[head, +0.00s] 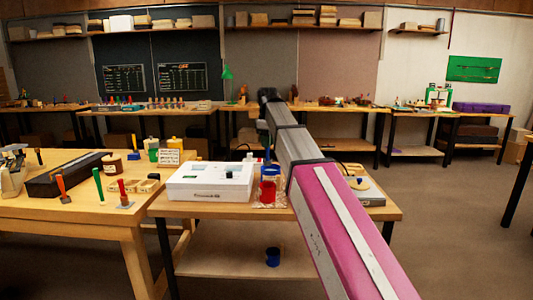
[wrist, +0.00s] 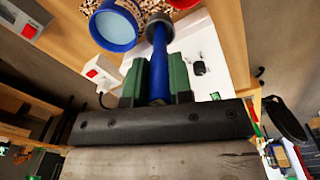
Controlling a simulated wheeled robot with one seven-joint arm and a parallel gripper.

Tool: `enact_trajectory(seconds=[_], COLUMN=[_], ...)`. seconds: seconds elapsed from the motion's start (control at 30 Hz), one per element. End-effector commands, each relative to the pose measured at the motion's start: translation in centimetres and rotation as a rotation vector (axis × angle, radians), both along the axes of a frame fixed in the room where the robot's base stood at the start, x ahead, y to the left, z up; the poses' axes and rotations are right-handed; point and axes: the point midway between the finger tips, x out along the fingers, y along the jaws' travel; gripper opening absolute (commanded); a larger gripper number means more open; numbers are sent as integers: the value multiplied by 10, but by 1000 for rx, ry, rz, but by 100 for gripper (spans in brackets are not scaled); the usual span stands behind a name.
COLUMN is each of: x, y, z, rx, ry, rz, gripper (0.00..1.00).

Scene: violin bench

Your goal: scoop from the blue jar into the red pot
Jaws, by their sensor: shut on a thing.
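My gripper (wrist: 160,80) has green fingers shut on the blue handle of a scoop (wrist: 160,60). The scoop's dark round end points away from the fingers, by the right edge of the blue jar (wrist: 100,38) in the wrist view. I cannot tell its height or whether it holds anything. The jar is open, with a pale blue inside. The red pot (wrist: 182,3) is at the top edge of the wrist view, mostly cut off. In the head view the red pot (head: 267,191) stands on the bench beside my arm, with blue just behind it. My gripper is hard to make out there.
A white box (head: 208,184) stands left of the pot. A speckled mat (wrist: 143,5) lies under the jar and pot. A dark blue cup (head: 272,257) is on the lower shelf. The left bench (head: 95,205) holds tools and a long dark box.

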Motion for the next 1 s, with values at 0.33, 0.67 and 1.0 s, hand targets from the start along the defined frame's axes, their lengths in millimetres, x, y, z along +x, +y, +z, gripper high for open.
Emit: enact_trajectory(seconds=[0.33,0.67,1.0], x=[88,93,93], y=[-13,-15,-15], z=[18,0,-34], rx=[-5,-6,-6], ry=[-101,-110,-111], rz=[0,2,2], gripper=[0,0,0])
